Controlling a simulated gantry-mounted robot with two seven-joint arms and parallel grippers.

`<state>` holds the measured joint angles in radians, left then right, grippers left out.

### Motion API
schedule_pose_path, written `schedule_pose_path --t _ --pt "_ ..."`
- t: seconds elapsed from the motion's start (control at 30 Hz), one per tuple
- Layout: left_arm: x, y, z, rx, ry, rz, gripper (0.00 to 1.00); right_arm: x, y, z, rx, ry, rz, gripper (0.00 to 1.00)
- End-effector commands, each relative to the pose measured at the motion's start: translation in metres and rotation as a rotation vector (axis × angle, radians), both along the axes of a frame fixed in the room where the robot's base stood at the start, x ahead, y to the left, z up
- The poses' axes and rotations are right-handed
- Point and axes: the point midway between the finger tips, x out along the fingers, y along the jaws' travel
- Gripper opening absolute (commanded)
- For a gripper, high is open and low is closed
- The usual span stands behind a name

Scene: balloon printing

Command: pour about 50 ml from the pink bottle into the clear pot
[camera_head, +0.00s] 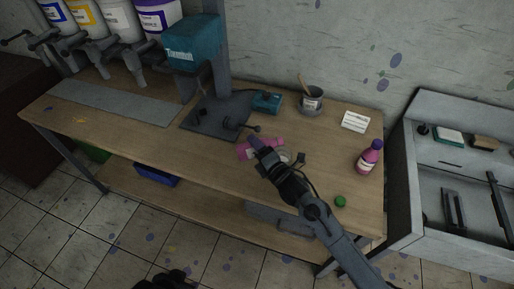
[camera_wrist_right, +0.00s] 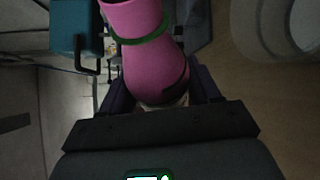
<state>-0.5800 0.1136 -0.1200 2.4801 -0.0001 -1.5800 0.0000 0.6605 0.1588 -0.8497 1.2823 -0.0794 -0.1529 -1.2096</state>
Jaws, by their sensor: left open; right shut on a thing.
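My right gripper (camera_head: 262,148) is shut on the pink bottle (camera_head: 246,152), which lies tilted over the table, away from its surface as far as I can tell. In the right wrist view the bottle (camera_wrist_right: 148,62) fills the middle, with a green ring at its neck and no cap visible. The clear pot (camera_head: 285,157) is beside the gripper, partly hidden by it; its rim (camera_wrist_right: 240,30) shows at the upper right of the wrist view. No stream is visible. My left gripper (camera_head: 172,279) is open and empty at the bottom edge, off the table.
A green cap (camera_head: 340,201) lies on the table (camera_head: 225,181) near its front edge. A purple-and-pink bottle (camera_head: 369,158) stands at right. Behind are a teal box (camera_head: 267,102), a cup with a stick (camera_head: 312,101) and a white card stack (camera_head: 355,121). The printing machine (camera_head: 193,45) stands at left.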

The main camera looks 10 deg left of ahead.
Motion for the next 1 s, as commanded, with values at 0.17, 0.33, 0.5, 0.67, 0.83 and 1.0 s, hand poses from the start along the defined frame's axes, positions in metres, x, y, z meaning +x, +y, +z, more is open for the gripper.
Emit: schedule_pose_path --t 0.17,0.33,0.5,0.67,0.83,1.0 --pt "0.0000 -0.0004 -0.0043 -0.002 0.000 0.002 0.43 -0.0002 0.0006 -0.0021 0.032 0.010 0.000 0.23" --pt "0.0000 -0.0001 -0.0041 0.000 0.000 0.000 0.43 -0.0001 0.0005 -0.0015 0.038 0.012 0.000 0.23" --pt "-0.0001 0.0011 -0.0043 0.004 0.000 -0.003 0.43 -0.0001 0.0005 -0.0015 0.038 0.012 0.000 0.23" --pt "-0.0002 0.0023 -0.0064 0.009 0.000 -0.006 0.43 0.0000 0.0005 -0.0029 0.049 0.015 0.000 0.23" --pt "-0.0002 0.0029 -0.0104 0.012 0.000 -0.008 0.43 0.0001 0.0004 -0.0051 0.080 0.027 0.000 0.23" --pt "-0.0002 0.0027 -0.0121 0.012 0.000 -0.008 0.43 0.0003 0.0002 -0.0053 0.103 0.033 0.000 0.23"
